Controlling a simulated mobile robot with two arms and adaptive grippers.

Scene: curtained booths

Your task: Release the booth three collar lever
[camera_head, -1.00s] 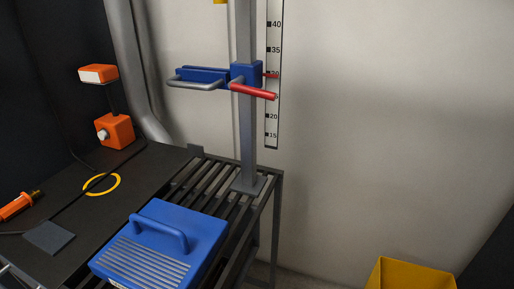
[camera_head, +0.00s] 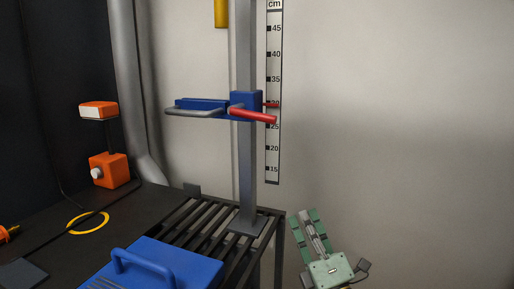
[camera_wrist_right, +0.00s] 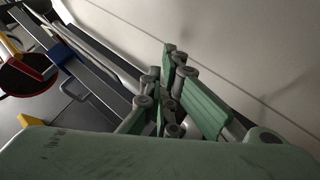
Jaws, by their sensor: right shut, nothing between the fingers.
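A blue collar (camera_head: 246,104) sits around a grey upright post, beside the ruler. Its red lever (camera_head: 253,115) sticks out from the front and points right, tipped slightly down. A blue arm with a grey loop handle (camera_head: 195,112) extends left from the collar. My right gripper (camera_head: 307,215) is at the lower right, well below the lever and right of the post, apart from both. Its green fingers point up and are shut on nothing. They also show in the right wrist view (camera_wrist_right: 172,85). My left gripper is not in view.
A blue case with a handle (camera_head: 165,264) stands in front of the post's slatted stand (camera_head: 210,222). An orange device (camera_head: 108,170) stands on the dark table at left. A yellow piece (camera_head: 221,13) hangs above the collar. The wall side right of the ruler (camera_head: 274,150) is clear.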

